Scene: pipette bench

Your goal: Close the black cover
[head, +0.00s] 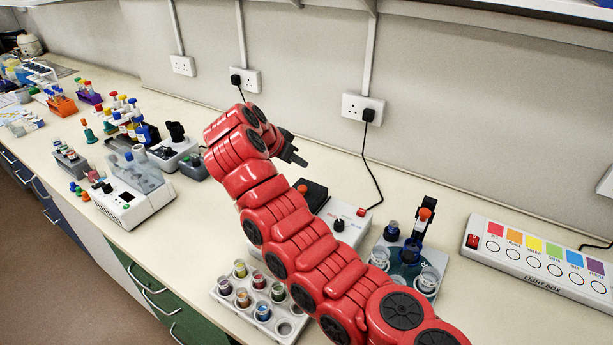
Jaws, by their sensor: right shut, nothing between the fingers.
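A black cover (316,194) shows at the centre of the head view, at the back of a white device (345,222) with a red switch. My red right arm crosses in front and hides part of both, so I cannot tell how far the cover is open. My right gripper (298,159) is shut and empty. It is above and to the left of the cover in the picture, apart from it, near the wall side of the bench. My left gripper is not in view.
A tray of coloured vials (275,327) stands at the front, partly behind my arm. Racks and a white machine (122,203) stand left. A cord runs from the wall socket (362,109).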

